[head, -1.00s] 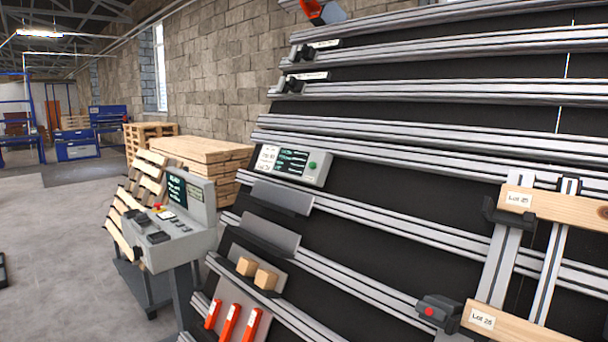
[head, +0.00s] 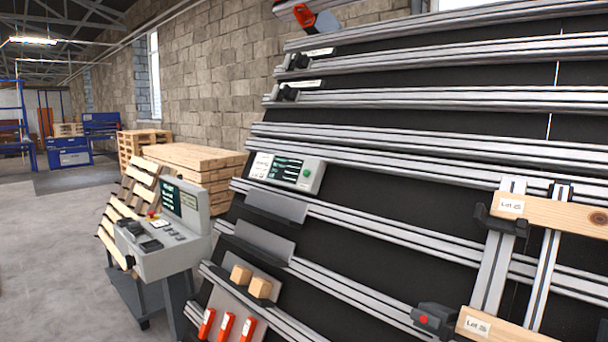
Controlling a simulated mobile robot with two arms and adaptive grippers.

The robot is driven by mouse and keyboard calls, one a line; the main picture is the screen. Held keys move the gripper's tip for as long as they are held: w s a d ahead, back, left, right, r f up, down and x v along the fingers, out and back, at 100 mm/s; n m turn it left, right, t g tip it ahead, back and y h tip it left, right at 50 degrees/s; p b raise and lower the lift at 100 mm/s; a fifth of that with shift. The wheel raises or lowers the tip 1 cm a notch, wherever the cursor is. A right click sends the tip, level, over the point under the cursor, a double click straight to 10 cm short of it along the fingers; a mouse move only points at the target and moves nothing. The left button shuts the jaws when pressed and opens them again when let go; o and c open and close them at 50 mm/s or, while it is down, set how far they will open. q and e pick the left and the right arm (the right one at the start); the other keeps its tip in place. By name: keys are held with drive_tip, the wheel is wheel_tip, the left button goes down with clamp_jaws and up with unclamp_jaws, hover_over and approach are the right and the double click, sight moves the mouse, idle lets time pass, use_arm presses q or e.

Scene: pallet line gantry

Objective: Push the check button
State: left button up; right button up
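A small grey box with a white label and dark screens (head: 281,169) is mounted on the sloped rail wall, left of the picture's middle. A green round button (head: 307,173) sits at its right end; I cannot read any label that marks it as the check button. A grey control console (head: 173,262) stands at the lower left, with a lit screen (head: 182,201), several dark keys and a small red button (head: 152,214). Neither of my grippers is in view, and nothing touches the green button.
Grey shelves (head: 276,207) stick out below the box, with wooden blocks (head: 259,288) and red-handled tools (head: 227,326) lower down. Wooden planks (head: 555,213) are clamped at the right. Stacked pallets (head: 195,160) stand behind the console. The floor (head: 45,260) at left is clear.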

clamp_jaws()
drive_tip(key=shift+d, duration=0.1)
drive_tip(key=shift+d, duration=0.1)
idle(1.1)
